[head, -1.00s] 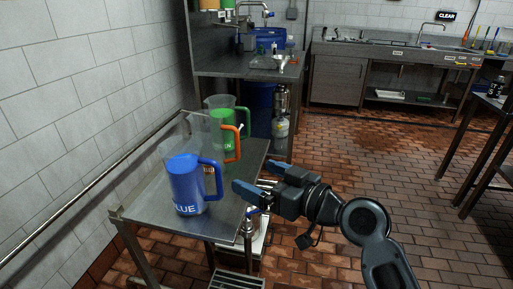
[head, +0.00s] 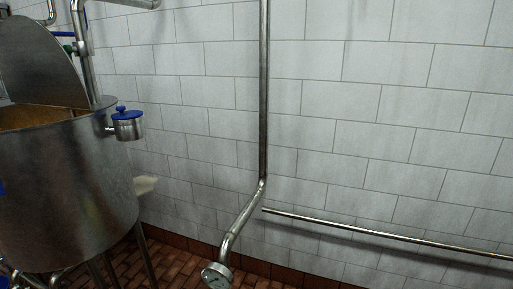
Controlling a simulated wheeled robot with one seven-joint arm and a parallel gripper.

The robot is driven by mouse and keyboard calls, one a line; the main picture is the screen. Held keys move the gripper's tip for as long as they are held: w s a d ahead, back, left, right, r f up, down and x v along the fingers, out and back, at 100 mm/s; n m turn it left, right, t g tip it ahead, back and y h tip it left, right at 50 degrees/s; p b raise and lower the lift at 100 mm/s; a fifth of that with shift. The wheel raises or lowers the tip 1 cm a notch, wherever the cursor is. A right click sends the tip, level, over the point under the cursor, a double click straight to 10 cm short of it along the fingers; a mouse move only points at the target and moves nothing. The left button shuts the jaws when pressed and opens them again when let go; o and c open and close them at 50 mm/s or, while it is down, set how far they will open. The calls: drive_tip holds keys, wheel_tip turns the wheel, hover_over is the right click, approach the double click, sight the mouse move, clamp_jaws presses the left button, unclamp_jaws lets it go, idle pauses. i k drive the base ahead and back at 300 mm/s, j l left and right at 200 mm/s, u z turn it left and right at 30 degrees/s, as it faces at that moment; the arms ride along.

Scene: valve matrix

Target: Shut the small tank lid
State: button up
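A steel tank (head: 70,190) stands at the left edge of the head view, partly cut off. Its grey metal lid (head: 42,62) stands raised above the rim. Brownish contents (head: 35,117) show through the open top. My gripper is not in view.
Steel pipes (head: 82,50) rise behind the tank. A horizontal rail (head: 390,234) runs along the wall at right. Some brown tiled floor (head: 180,265) shows below.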

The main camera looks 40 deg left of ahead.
sight(36, 69)
drive_tip(key=i+u, duration=0.1)
drive_tip(key=u, duration=0.65)
drive_tip(key=i+l+u, duration=0.1)
drive_tip(key=u, duration=1.4)
